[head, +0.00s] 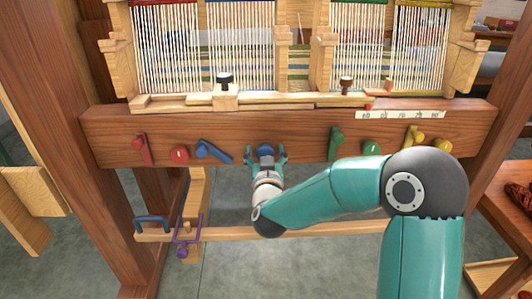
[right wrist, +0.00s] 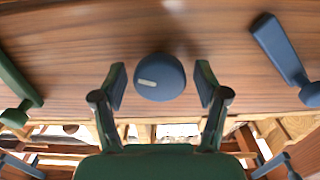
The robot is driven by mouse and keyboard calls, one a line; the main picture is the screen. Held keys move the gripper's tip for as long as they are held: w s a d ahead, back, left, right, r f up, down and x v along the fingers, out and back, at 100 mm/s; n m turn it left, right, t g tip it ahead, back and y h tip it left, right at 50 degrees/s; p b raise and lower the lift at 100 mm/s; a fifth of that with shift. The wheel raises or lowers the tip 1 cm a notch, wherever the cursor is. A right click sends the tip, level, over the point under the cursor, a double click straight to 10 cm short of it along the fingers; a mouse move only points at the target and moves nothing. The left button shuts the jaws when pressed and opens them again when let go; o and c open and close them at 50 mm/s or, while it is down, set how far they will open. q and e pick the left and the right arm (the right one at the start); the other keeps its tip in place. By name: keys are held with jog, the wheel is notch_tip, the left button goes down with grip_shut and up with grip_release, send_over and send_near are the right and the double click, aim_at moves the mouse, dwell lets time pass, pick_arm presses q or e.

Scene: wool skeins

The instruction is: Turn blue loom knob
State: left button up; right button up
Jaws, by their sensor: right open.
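The blue loom knob (head: 265,150) is a round knob on the front of the wooden beam (head: 305,125). It also shows in the right wrist view (right wrist: 165,72), with a short pale mark on its face. My right gripper (head: 266,158) is open in front of the knob. In the right wrist view its two fingertips (right wrist: 161,82) stand on either side of the knob, with a visible gap on each side. How deep the fingers reach along the knob I cannot tell. My left gripper is not in view.
A blue lever (head: 214,152) sits left of the knob, with a red knob (head: 180,154) and red lever (head: 141,149) beyond. A green lever (head: 335,144), green knob (head: 371,148) and yellow controls (head: 414,136) are to the right. A lower bar (head: 330,231) runs below.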

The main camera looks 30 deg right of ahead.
jog(key=shift+c, duration=0.3)
jog(key=c, duration=1.1)
jog(key=shift+n, duration=1)
jog(key=o, duration=1.2)
jog(key=shift+c, duration=0.2)
jog(key=v, duration=1.2)
